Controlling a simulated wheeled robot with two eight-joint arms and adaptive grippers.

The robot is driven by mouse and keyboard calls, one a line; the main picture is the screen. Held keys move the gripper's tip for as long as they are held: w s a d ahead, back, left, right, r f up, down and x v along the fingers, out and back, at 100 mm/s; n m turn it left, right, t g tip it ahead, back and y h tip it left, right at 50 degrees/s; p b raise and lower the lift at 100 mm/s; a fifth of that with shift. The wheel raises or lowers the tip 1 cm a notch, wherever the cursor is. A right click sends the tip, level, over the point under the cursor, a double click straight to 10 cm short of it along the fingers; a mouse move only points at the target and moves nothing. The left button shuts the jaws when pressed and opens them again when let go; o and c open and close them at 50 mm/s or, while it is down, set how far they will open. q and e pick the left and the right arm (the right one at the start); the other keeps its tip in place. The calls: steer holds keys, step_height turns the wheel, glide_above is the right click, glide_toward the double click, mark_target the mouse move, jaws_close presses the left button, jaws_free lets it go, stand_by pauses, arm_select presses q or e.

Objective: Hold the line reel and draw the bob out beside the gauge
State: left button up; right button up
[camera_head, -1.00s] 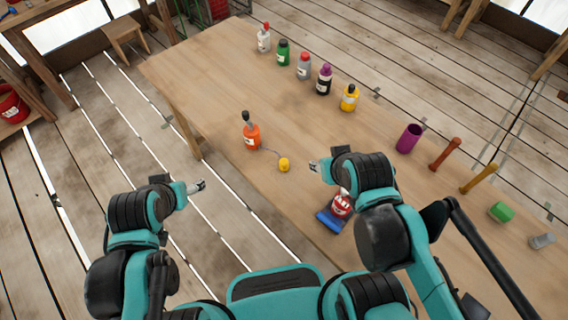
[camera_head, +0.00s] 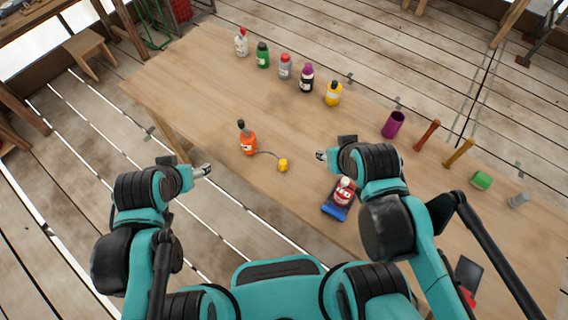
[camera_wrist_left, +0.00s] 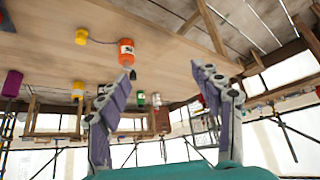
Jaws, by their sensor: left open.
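The line reel appears to be the orange bottle-shaped body (camera_head: 247,144) with a dark top, upright near the table's front edge. A thin line runs from it to the yellow bob (camera_head: 283,165), which rests on the table to its right. Both show in the left wrist view, the orange body (camera_wrist_left: 126,52) and the bob (camera_wrist_left: 82,36). My left gripper (camera_head: 207,170) is open and empty, off the table's front edge, left of the reel; its spread fingers (camera_wrist_left: 165,74) show in the wrist view. My right gripper (camera_head: 321,155) is right of the bob; its opening is unclear. I cannot tell which object is the gauge.
A red-and-white bottle (camera_head: 344,190) stands by a blue piece (camera_head: 336,212) near my right arm. Several bottles, including a yellow one (camera_head: 333,93), line the far side. A purple cup (camera_head: 393,124) is farther right. The table middle is clear.

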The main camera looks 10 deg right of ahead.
arm_select(q)
steer(key=w+d+f+m+g+h+b, duration=0.2)
steer(key=w+d+f+m+h+b, duration=0.15)
steer(key=w, duration=0.45)
steer(key=w+d+f+m+g+h+b, duration=0.25)
steer(key=w+f+m, duration=0.25)
steer(key=w, duration=0.3)
steer(key=m+g+h+b, duration=0.1)
steer(key=m+h+b, duration=0.2)
steer(key=m, duration=0.2)
glide_toward(242, 143)
steer(key=w+f+m+h, duration=0.1)
steer(key=w+f+m+g+h+b, duration=0.1)
steer(key=f, duration=0.1)
steer(key=w+f+m+h+b, duration=0.1)
steer(key=f+m, duration=0.1)
steer(key=shift+a+g, duration=0.2)
steer(key=shift+g, duration=0.05)
steer(key=shift+d+f, duration=0.25)
steer(key=b+x, duration=0.3)
steer(key=x, duration=0.5)
steer(key=shift+d+f+b, duration=0.25)
steer(key=shift+d+b, duration=0.05)
steer(key=shift+d, duration=0.35)
